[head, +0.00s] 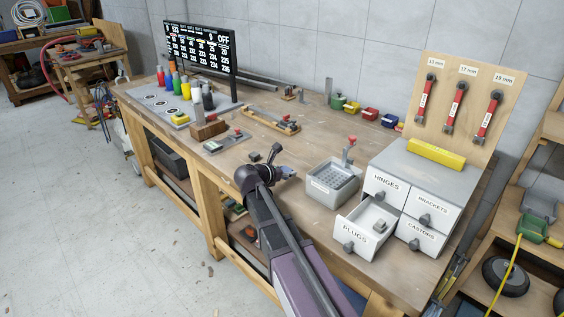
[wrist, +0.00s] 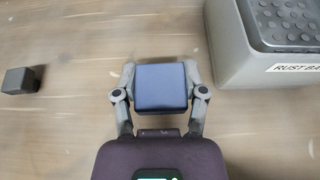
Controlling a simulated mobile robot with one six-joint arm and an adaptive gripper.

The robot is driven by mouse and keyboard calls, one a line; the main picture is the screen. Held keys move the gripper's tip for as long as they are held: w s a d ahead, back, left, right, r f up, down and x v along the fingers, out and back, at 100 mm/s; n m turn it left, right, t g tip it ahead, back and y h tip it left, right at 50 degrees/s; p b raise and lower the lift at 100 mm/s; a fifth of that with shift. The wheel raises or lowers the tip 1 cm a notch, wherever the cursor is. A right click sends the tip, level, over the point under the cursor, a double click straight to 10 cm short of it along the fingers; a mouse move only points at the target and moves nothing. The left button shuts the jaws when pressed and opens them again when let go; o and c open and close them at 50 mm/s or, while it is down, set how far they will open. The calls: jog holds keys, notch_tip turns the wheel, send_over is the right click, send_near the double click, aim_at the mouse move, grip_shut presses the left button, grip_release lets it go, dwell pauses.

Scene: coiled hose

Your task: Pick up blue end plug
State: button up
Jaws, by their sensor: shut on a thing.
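The blue end plug (wrist: 162,87) is a dark blue square block between the fingers of my gripper (wrist: 160,82) in the wrist view. My gripper is shut on its left and right sides. Wooden bench top shows all round it; I cannot tell whether the plug touches the bench. In the head view my gripper (head: 287,173) is low over the front middle of the bench, left of the grey bath, and the plug is hard to make out there.
A dark block (wrist: 20,80) lies to the left. The grey rust bath (head: 333,183) stands close on the right. The open PLUGS drawer (head: 356,239), with a grey piece inside, juts out farther right. A wooden tray (head: 270,121) with tools lies behind.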

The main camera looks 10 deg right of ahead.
jog(key=s, duration=0.7)
jog(key=shift+d+r, duration=0.35)
